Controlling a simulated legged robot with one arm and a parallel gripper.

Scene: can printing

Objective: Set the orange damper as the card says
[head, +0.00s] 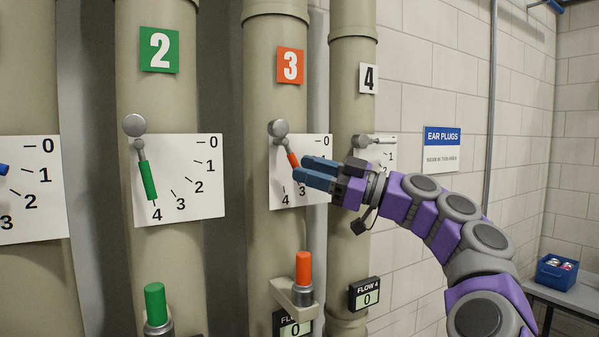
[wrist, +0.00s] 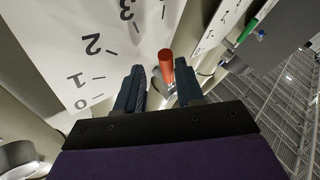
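The orange damper (head: 293,160) is a lever with a grey pivot and orange handle on the pipe marked 3. It points down and right, roughly toward the 3 on its white scale plate (head: 280,170); its tip is partly hidden by my fingers. My gripper (head: 304,170) is at the handle's lower end. In the wrist view the orange handle (wrist: 166,65) shows between the two blue fingers (wrist: 158,88), which are apart, with a gap visible on its left. Contact cannot be told. No card with a setting for orange is readable.
An orange peg (head: 303,268) stands on a bracket below. The green lever (head: 148,180) on pipe 2 points at 4. The lever on pipe 4 (head: 374,141) is near horizontal. A FLOW 4 display (head: 366,295) reads 0. An ear plugs sign (head: 441,149) hangs on the wall.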

